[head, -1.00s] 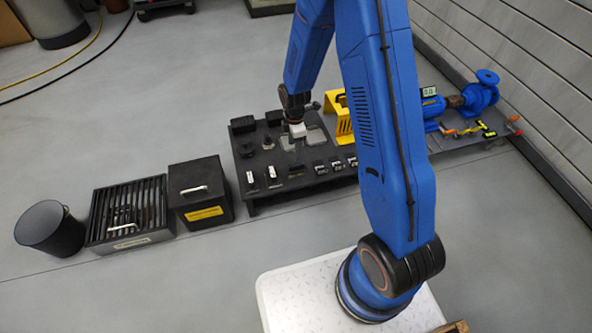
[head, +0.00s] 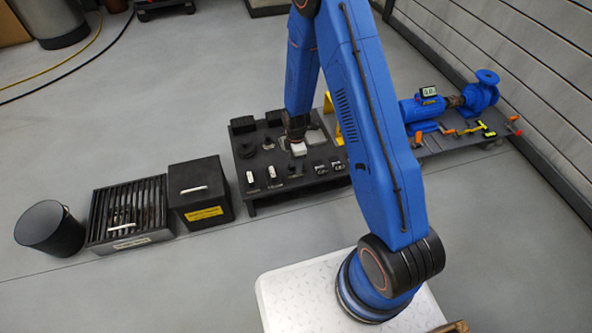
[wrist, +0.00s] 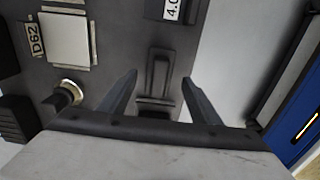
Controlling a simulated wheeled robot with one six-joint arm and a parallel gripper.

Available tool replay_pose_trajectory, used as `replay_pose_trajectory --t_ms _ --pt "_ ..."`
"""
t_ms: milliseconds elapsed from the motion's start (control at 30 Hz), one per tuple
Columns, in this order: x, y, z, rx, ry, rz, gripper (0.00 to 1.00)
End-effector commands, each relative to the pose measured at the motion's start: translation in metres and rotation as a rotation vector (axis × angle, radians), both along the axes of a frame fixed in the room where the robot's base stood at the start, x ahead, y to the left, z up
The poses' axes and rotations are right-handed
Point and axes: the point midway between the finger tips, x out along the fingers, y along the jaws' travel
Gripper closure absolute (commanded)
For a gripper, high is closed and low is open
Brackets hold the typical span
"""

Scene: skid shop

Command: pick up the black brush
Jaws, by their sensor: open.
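My gripper (head: 298,150) is low over the black table (head: 262,196), above its front half. The wrist view shows its two dark fingers (wrist: 159,77) open and apart with nothing clamped. A slim dark piece with a raised, loop-like outline (wrist: 160,62) lies between and just beyond the fingertips, its near end by a small dark block. It may be the black brush, but dark-on-dark shading keeps me from being sure. I cannot tell any contact with the fingers.
A ringed round part (wrist: 66,92) and a square light plate in a holder (wrist: 67,40) lie left of the fingers. A black box (head: 203,207), a slatted crate (head: 163,230) and a dark bin (head: 50,229) stand left of the table. A blue pump (head: 482,92) stands right.

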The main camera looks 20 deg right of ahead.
Motion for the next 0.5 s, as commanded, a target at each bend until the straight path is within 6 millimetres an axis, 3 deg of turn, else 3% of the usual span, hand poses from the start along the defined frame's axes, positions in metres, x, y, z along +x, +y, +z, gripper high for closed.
replay_pose_trajectory --t_ms 233,500 --pt "0.001 -0.004 -0.031 -0.001 0.001 0.0 0.42" --pt "0.002 -0.003 -0.036 0.0 -0.002 0.0 0.42"
